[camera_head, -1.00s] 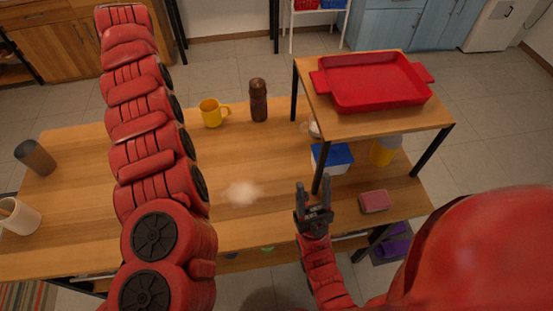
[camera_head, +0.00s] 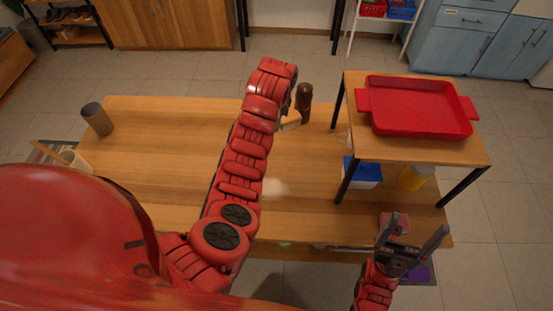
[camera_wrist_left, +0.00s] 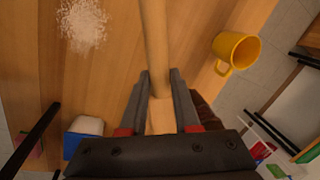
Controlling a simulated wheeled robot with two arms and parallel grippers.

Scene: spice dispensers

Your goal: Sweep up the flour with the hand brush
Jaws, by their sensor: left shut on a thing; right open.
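The flour (camera_head: 275,188) is a pale patch on the wooden table, just right of my left arm. It also shows at the top of the left wrist view (camera_wrist_left: 83,25). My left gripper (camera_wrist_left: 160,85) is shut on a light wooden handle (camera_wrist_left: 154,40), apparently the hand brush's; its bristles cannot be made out. The flour lies to the left of this handle in the wrist view. In the head view my left arm mostly hides this gripper, near the brown bottle. My right gripper (camera_head: 415,235) is open and empty at the table's front right.
A brown bottle (camera_head: 304,103) stands at the back, and a yellow mug (camera_wrist_left: 236,52) shows in the wrist view. A raised shelf with a red tray (camera_head: 420,108) covers the right side. A dark cup (camera_head: 97,119) stands left. The table's left middle is clear.

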